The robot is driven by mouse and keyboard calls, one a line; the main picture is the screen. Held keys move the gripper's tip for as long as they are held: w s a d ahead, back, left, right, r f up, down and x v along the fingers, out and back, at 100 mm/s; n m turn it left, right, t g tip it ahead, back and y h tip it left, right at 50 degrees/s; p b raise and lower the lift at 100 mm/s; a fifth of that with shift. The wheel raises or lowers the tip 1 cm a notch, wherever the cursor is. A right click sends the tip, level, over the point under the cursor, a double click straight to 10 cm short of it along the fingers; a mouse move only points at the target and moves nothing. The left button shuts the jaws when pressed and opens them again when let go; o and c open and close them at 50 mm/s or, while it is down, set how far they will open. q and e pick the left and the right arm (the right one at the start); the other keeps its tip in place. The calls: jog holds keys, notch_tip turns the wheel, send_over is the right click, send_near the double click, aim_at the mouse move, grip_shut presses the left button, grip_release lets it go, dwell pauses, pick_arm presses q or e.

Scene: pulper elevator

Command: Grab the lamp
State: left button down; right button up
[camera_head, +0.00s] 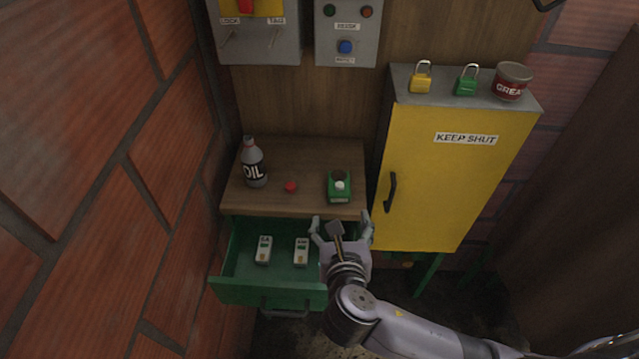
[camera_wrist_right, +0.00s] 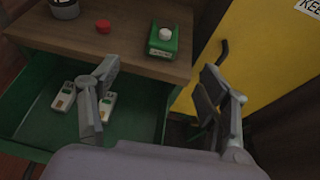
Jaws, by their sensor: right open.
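No label names a lamp, so I cannot tell for sure which thing it is. A small red rounded piece (camera_head: 291,187) lies on the wooden bench top, and it also shows in the right wrist view (camera_wrist_right: 103,26). To its right is a green box (camera_head: 339,188) with a white knob on top, also in the right wrist view (camera_wrist_right: 162,42). My right gripper (camera_head: 341,222) is open and empty, just in front of the bench edge and near the green box; its spread fingers show in the right wrist view (camera_wrist_right: 160,88). My left gripper is not in view.
An open green drawer (camera_head: 282,290) below the bench holds two white labelled pieces (camera_head: 264,249). An oil bottle (camera_head: 253,165) stands at the bench's left. A yellow cabinet (camera_head: 440,180) stands to the right, with padlocks and a grease tin (camera_head: 511,82) on top. A brick wall bounds the left.

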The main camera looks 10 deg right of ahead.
aim_at(340, 189)
jog(key=p+x, duration=0.1)
jog(key=x, duration=0.9)
jog(key=shift+w+d, duration=0.1)
jog(key=shift+w, duration=0.05)
jog(key=shift+x, duration=0.85)
jog(key=x, duration=0.3)
jog(key=p+x, duration=0.1)
jog(key=shift+w+d, duration=0.1)
jog(key=shift+d, duration=0.2)
jog(key=shift+c, duration=0.4)
jog(key=c, duration=1.2)
jog(key=shift+c, duration=0.6)
jog(key=shift+r, duration=0.1)
